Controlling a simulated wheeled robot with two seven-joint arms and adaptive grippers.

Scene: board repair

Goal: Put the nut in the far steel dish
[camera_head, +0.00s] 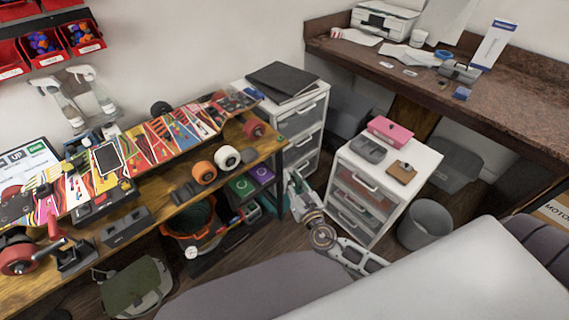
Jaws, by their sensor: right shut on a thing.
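My right gripper (297,185) is small in the middle of the head view, at the far end of my pale arm. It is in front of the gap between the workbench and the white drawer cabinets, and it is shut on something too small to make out. I cannot pick out the nut or any steel dish in this view. My left gripper is not in view.
A wooden workbench (222,151) with skateboard parts runs along the left. A white drawer cabinet (348,176) carries a pink box (391,130) and a grey tray (369,148). A grey bin (427,224) stands beside it. A brown counter (525,118) is at the back right.

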